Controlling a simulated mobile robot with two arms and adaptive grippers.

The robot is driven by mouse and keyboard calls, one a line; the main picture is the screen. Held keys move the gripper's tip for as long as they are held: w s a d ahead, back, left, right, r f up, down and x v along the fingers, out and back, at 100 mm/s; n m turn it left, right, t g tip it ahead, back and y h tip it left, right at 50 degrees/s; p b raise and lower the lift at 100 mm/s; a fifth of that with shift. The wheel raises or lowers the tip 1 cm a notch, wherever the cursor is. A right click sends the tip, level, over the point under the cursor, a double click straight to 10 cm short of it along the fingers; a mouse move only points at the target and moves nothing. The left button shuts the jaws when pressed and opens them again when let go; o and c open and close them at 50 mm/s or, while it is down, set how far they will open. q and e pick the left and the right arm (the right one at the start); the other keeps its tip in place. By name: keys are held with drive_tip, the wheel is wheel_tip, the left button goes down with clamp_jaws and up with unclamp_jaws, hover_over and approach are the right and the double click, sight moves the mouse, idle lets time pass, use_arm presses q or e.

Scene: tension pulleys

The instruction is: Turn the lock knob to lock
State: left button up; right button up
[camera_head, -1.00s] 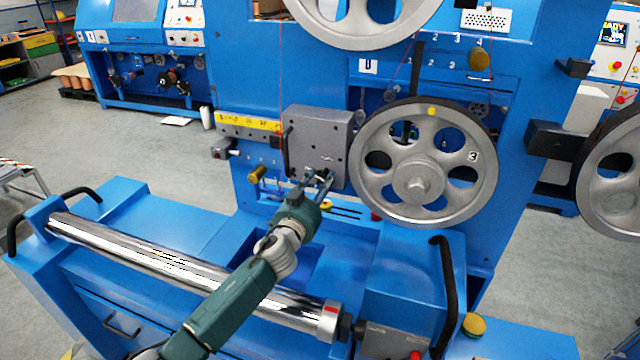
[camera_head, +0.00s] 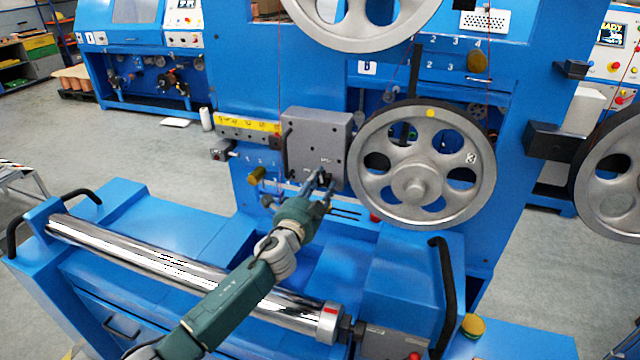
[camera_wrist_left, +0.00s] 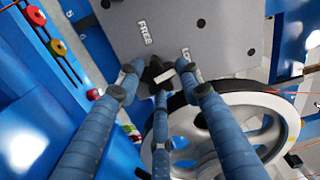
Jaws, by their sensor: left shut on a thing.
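The lock knob (camera_wrist_left: 154,71) is a small black knob with a white mark, low on a grey plate (camera_head: 312,136) beside the large spoked wheel. In the left wrist view, the plate carries a "FREE" label and, to its right, a partly hidden label starting "LO". The white mark is on the knob's right side, toward the "LO" label. My left gripper (camera_head: 320,183) reaches up from the front. Its blue fingers (camera_wrist_left: 160,82) are closed around the knob, which they partly cover. My right gripper is not in view.
A grey spoked wheel (camera_head: 415,167) marked 3 stands just right of the gripper. A black handle (camera_head: 287,150) is on the plate's left, a yellow knob (camera_head: 256,175) lower left. A chrome roller (camera_head: 180,265) and blue machine body lie below the arm.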

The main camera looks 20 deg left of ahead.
use_arm(q)
drive_tip(key=shift+s+a+f+m, duration=0.15)
drive_tip(key=shift+f+m, duration=0.3)
drive_tip(key=shift+m, duration=0.65)
drive_tip(key=o, duration=1.1)
drive_tip(key=shift+o, duration=0.4)
drive_tip(key=shift+a+r, duration=0.15)
drive_tip(key=shift+r, duration=0.1)
